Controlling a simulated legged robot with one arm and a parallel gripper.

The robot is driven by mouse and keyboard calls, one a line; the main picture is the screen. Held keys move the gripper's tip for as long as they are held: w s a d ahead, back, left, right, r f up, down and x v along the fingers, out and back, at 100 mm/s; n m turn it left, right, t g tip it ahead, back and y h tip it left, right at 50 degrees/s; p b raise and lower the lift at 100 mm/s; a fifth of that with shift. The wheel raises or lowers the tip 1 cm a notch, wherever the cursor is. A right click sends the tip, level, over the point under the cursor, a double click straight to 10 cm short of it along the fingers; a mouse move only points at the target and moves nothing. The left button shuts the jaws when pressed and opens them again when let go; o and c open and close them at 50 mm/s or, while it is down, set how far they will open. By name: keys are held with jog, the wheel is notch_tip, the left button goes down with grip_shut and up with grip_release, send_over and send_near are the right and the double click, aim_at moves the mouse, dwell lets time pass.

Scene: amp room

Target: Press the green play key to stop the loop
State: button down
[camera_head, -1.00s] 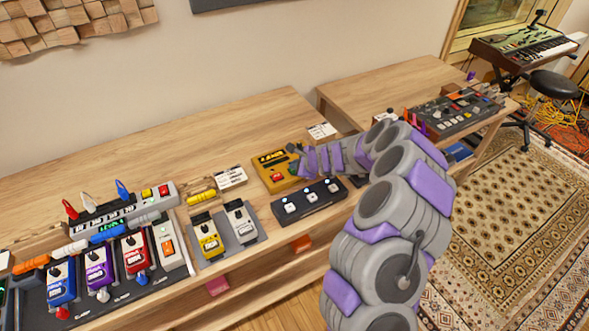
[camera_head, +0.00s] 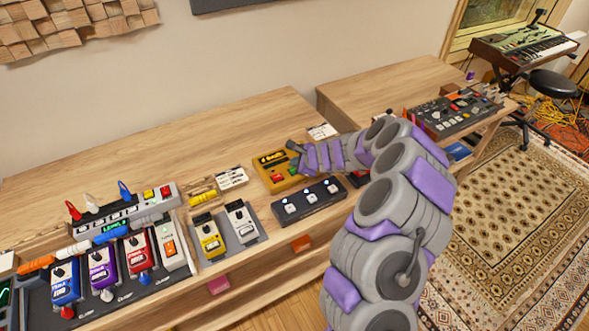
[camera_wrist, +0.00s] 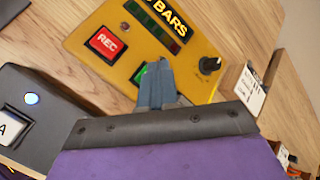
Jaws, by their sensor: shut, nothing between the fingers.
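The yellow looper box (camera_head: 270,175) lies on the wooden desk, and it also shows in the wrist view (camera_wrist: 100,45). In the wrist view it has a red REC key (camera_wrist: 106,44), a green key (camera_wrist: 139,74), a dark "BARS" display (camera_wrist: 165,22) and a black knob (camera_wrist: 209,65). My gripper (camera_wrist: 155,72) is shut and empty, with its fingertips at the green key and covering part of it. I cannot tell if they touch it. In the head view my gripper (camera_head: 297,147) is over the right side of the box.
A dark footswitch box (camera_head: 308,201) with several white switches lies just in front of the looper. Small cards (camera_head: 231,177) stand nearby. Pedals (camera_head: 208,238) crowd the desk's left side. A mixer-like unit (camera_head: 455,112) is on the right desk.

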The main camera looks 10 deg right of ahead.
jog(key=shift+r+p, duration=2.25)
jog(key=shift+r, duration=0.35)
jog(key=shift+f, duration=0.1)
jog(key=shift+a, duration=0.1)
jog(key=s+a+r+n+g+y, duration=0.35)
jog(key=s+a+r+n, duration=0.65)
jog(key=a+r, duration=0.5)
jog(key=s+r+n+g, duration=0.1)
jog(key=s+r+n, duration=0.2)
jog(key=s, duration=0.5)
jog(key=s+r+n+g, duration=0.2)
jog(key=s+n, duration=0.1)
jog(key=s, duration=0.4)
jog(key=s+d+n+g+h, duration=0.1)
jog(key=s+d+h, duration=0.1)
jog(key=s+d, duration=0.3)
jog(key=s+d+n+g+h, duration=0.1)
jog(key=s+d, duration=0.4)
jog(key=s, duration=0.7)
jog(key=s+d+n+g+h, duration=0.1)
jog(key=s+d+n+h, duration=0.2)
jog(key=s, duration=0.6)
jog(key=shift+s+d+f+h, duration=0.25)
jog(key=shift+s+d+h, duration=0.1)
jog(key=shift+d+h, duration=0.65)
